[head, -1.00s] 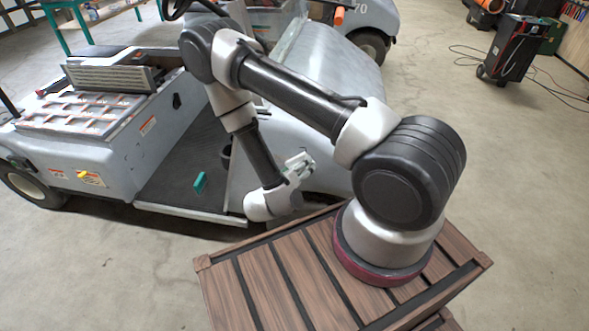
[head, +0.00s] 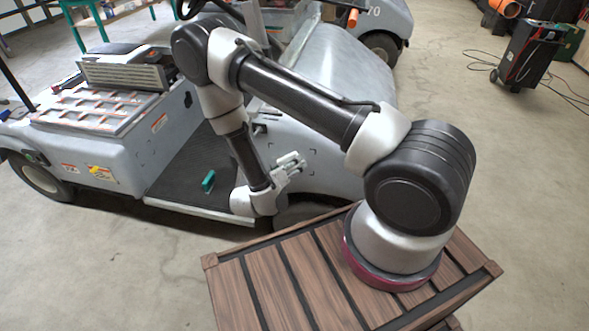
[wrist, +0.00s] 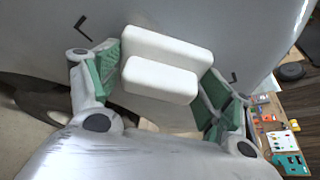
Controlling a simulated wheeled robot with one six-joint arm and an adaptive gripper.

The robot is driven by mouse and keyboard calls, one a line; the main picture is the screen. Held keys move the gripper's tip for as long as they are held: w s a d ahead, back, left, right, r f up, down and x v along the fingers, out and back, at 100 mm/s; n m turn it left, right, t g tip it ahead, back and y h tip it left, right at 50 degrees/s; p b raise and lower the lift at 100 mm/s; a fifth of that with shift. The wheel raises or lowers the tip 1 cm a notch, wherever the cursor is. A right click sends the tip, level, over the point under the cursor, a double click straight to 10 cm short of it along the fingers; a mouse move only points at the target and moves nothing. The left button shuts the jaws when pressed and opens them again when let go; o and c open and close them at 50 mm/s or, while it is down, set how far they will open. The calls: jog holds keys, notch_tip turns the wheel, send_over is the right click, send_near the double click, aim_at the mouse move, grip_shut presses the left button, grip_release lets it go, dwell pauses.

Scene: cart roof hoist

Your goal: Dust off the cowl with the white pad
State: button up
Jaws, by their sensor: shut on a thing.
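The cowl (head: 325,150) is the smooth grey front body of the cart, with small black corner marks on its side. It also fills the upper part of the wrist view (wrist: 222,30). My gripper (head: 296,162) is beside the cowl's lower side in the head view. In the wrist view, its green-lined fingers are shut on the white pad (wrist: 161,65), a rounded block with a stepped shape. The pad lies over the cowl's marked area. I cannot tell whether it touches the surface. Dust is not clearly visible.
A teal object (head: 208,181) lies on the cart's dark footwell floor (head: 185,165). A cart wheel shows below the cowl, partly hidden by my arm. A black and red machine (head: 525,52) with cables stands at the back right.

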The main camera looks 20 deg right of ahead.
aim_at(282, 163)
jog(key=shift+w+a, duration=0.95)
jog(key=shift+a, duration=0.3)
jog(key=shift+w+a, duration=0.95)
jog(key=shift+a, duration=0.3)
jog(key=shift+d+r, duration=0.1)
jog(key=shift+r, duration=0.25)
jog(key=shift+s+d, duration=1.2)
jog(key=shift+d, duration=0.45)
jog(key=shift+s+d, duration=1.25)
jog(key=shift+d, duration=0.45)
jog(key=shift+s+d, duration=1.2)
jog(key=shift+d, duration=0.45)
jog(key=shift+w+a, duration=0.95)
jog(key=shift+a, duration=0.3)
jog(key=shift+w+a, duration=1)
jog(key=shift+a, duration=0.25)
jog(key=shift+w+a, duration=0.95)
jog(key=shift+a, duration=0.3)
jog(key=shift+w+a, duration=0.45)
jog(key=shift+a, duration=0.2)
jog(key=shift+w+a, duration=0.4)
jog(key=shift+a, duration=0.2)
jog(key=shift+c, duration=0.4)
jog(key=s+a, duration=0.3)
jog(key=s, duration=0.2)
jog(key=shift+a, duration=0.25)
